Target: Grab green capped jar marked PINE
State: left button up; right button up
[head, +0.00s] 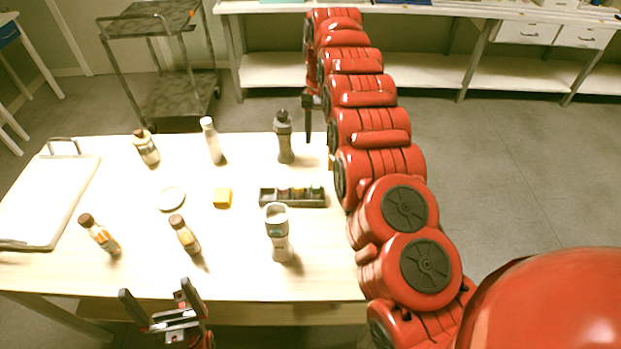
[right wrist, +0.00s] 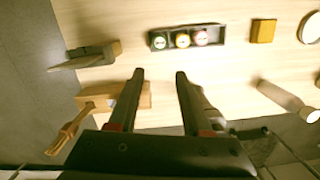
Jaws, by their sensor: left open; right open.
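A black tray (right wrist: 217,35) holds a row of small jars on the table in the right wrist view. The jar with the green cap (right wrist: 160,42) is at the left end of this row. The label is too small to read. The tray also shows in the head view (head: 264,198). My right gripper (right wrist: 160,73) is open and empty, with its fingers pointing toward the tray, the green cap just beyond the fingertips. In the head view my arm partly hides it. My left gripper (head: 157,297) is open and empty near the table's front edge.
A yellow-capped jar (right wrist: 182,40) and a pink-capped jar (right wrist: 201,38) sit beside the green one. A dark bottle (head: 284,140) stands behind the tray, a grey cup-topped bottle (head: 279,235) in front. A yellow block (head: 222,198) lies left. A wooden block (right wrist: 128,96) lies near my right gripper.

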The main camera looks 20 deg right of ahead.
jog(key=p, duration=0.5)
send_near(316, 185)
jog(key=f, duration=0.5)
jog(key=shift+s, duration=0.35)
jog(key=shift+f+p, duration=0.3)
jog(key=shift+f, duration=0.3)
jog(key=f, duration=0.3)
jog(key=shift+s+a+f, duration=0.1)
jog(key=shift+s+f, duration=0.05)
jog(key=shift+s, duration=0.1)
jog(key=shift+a+f, duration=0.15)
jog(key=shift+f, duration=0.25)
jog(key=shift+r, duration=0.1)
grip_shut()
